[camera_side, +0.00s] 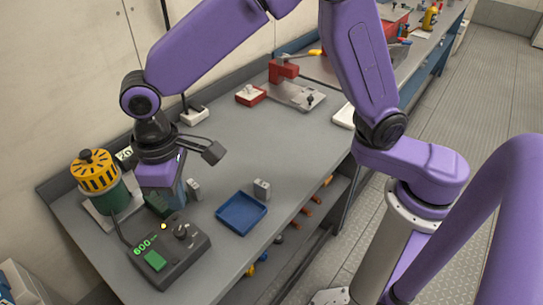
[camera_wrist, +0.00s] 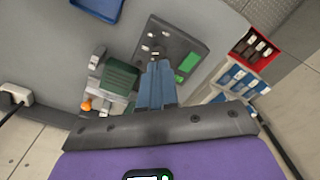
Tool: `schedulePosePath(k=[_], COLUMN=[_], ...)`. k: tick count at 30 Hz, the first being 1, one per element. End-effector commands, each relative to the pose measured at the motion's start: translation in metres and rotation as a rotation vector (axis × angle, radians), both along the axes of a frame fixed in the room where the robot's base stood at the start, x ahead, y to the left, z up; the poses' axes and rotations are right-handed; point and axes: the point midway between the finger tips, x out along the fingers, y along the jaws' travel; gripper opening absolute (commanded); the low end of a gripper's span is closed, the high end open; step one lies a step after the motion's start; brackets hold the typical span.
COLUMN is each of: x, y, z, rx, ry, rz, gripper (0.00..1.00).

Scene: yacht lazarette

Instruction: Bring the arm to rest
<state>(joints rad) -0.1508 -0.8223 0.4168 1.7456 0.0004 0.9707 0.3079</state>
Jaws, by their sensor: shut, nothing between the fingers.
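My gripper (camera_side: 160,203) hangs over the left end of the grey bench in the side view, beside the green cylinder with a yellow slotted top (camera_side: 97,170) and just behind the control box (camera_side: 168,255). In the wrist view my gripper (camera_wrist: 157,72) has its two blue-grey fingers together, with nothing between them. The fingertips point toward the edge of the control box (camera_wrist: 180,42); whether they touch it I cannot tell.
A blue tray (camera_side: 241,214) and small grey blocks (camera_side: 262,189) are right of my gripper. A red press on a metal plate (camera_side: 297,96) stands farther back. The bench's middle is clear. A wall (camera_side: 60,80) is close behind.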

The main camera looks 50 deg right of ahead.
Motion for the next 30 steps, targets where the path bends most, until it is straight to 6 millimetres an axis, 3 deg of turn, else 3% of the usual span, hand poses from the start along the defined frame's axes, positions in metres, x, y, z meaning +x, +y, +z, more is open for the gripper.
schedulePosePath(k=[10,21,25,30], x=[-0.058,-0.137,-0.162,-0.18], y=[-0.11,-0.226,-0.257,-0.278], z=[0.027,0.03,0.027,0.023], rx=[0.008,0.014,0.016,0.017], ry=[-0.006,-0.013,-0.014,-0.016], rz=[0.162,0.337,0.386,0.425], gripper=[0.0,0.0,0.0,0.0])
